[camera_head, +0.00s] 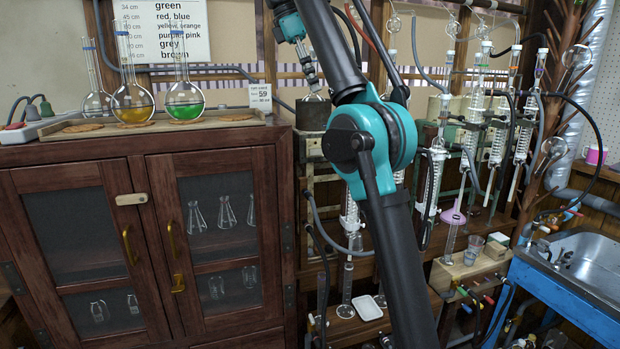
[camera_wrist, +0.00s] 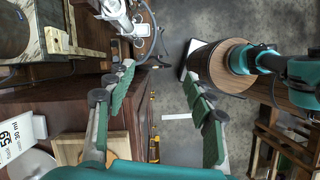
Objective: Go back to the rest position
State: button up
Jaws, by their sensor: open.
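My gripper (camera_wrist: 160,78) is open in the wrist view, with its two green-padded fingers wide apart and nothing between them. The cabinet front and grey floor show beyond the fingers. In the head view my teal and black arm crosses the middle of the picture and bends over at the top. The fingers cannot be made out clearly there.
A wooden cabinet (camera_head: 139,199) stands at left. On top, a tray (camera_head: 226,118) bears cork rings and round flasks, one yellow (camera_head: 132,103), one green (camera_head: 184,102). Glass condensers (camera_head: 476,110) and hoses crowd the right. A sink (camera_head: 590,262) is at far right.

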jog(key=w+d+f+m+y, duration=0.1)
jog(key=w+d+f+m, duration=0.15)
jog(key=f, duration=0.35)
jog(key=w+d+f+m+y, duration=0.1)
jog(key=w+d+f+m, duration=0.15)
jog(key=f, duration=0.45)
jog(key=s+d+f+m+t, duration=0.1)
jog(key=d+f+m, duration=0.1)
jog(key=f, duration=0.5)
jog(key=s+d+f+m, duration=0.1)
jog(key=d+f+m, duration=0.2)
jog(key=f, duration=0.5)
jog(key=s+d+f+m+t, duration=0.1)
jog(key=s+d+f+m, duration=0.2)
jog(key=s+f, duration=0.5)
jog(key=s+d+f+m+y, duration=0.1)
jog(key=s+d+f+m, duration=0.1)
jog(key=s+f, duration=0.6)
jog(key=s+d+f+m+t+y, duration=0.1)
jog(key=s+d+f+m, duration=0.2)
jog(key=s+f, duration=0.5)
notch_tip(320, 180, down, 7)
jog(key=shift+s+d+r+m+t, duration=0.2)
jog(key=shift+d+m+t, duration=0.1)
